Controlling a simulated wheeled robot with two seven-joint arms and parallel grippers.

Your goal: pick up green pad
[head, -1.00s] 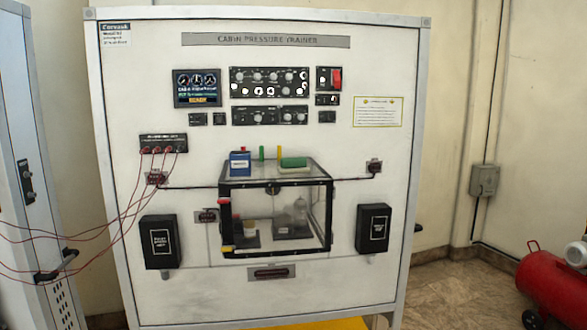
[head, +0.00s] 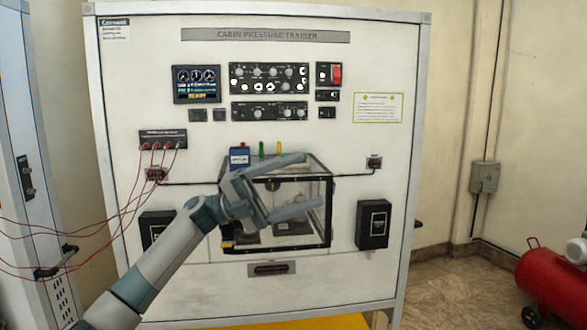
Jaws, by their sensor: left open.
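My left gripper (head: 312,180) is open, with its two fingers spread and pointing right in front of the clear box (head: 322,232) on the trainer panel. Its upper finger crosses the top of the box, where the green pad lay a second ago. My right gripper is not in view.
A blue container (head: 240,157), a green post (head: 261,149) and a yellow post (head: 279,148) stand at the box top. Black units (head: 373,224) flank the box. Red cables (head: 120,232) hang at the left. A red tank (head: 553,285) stands on the floor at right.

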